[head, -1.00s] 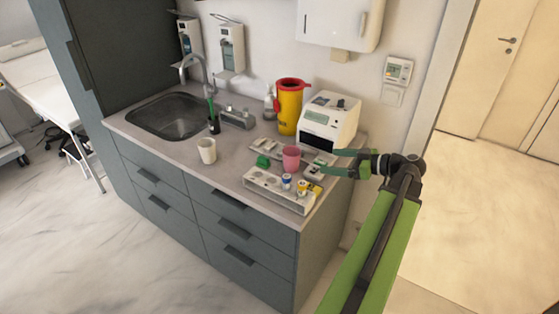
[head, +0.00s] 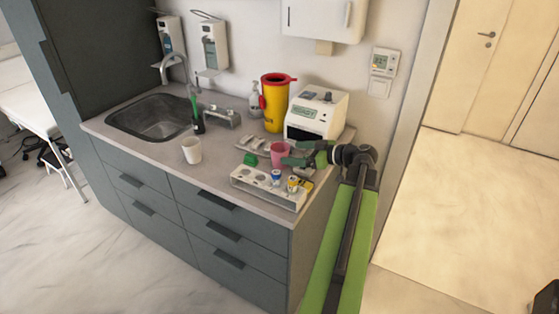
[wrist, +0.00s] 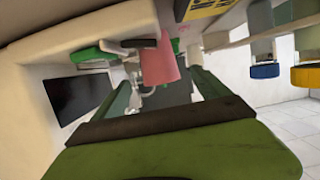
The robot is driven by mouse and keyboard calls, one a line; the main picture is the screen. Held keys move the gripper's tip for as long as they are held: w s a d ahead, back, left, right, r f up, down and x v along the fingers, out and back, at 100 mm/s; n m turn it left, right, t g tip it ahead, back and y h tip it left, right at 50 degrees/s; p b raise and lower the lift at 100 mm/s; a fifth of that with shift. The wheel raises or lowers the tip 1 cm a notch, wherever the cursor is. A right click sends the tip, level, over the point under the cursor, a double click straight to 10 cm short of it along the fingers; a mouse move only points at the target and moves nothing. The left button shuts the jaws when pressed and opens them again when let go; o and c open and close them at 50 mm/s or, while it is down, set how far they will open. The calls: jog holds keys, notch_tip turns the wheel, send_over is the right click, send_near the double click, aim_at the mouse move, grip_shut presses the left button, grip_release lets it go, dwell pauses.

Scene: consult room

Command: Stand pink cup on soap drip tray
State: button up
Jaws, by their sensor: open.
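The pink cup (head: 280,153) stands on the counter beside the white rack. My gripper (head: 292,154) is open at the cup's right side, its green fingers pointing left toward it. In the wrist view, the pink cup (wrist: 158,62) shows ahead, between the two fingertips or just beyond them; I cannot tell whether they touch it. Two soap dispensers hang on the wall behind the sink. A small drip tray (head: 208,73) projects under the right dispenser (head: 213,45). I cannot tell whether it is the soap drip tray named.
The white rack (head: 250,186) with small vials lies in front of the cup. A green block (head: 250,159), white cup (head: 191,150), yellow bin (head: 273,105) and white device (head: 315,115) stand nearby. The sink (head: 150,117) is left.

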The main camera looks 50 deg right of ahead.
aim_at(288, 153)
jog(key=b+x, duration=0.1)
jog(key=x, duration=0.4)
jog(key=shift+w+f+b, duration=0.1)
jog(key=shift+b, duration=0.2)
jog(key=c, duration=1.6)
jog(key=shift+s+d+r+p, duration=0.6)
jog(key=shift+s+r+p, duration=1.25)
jog(key=shift+s+d+r+p, duration=0.65)
jog(key=shift+s+r+p, duration=1.2)
jog(key=shift+s+d+r+p, duration=0.6)
jog(key=shift+s+r+p, duration=1.2)
jog(key=shift+s+p, duration=0.05)
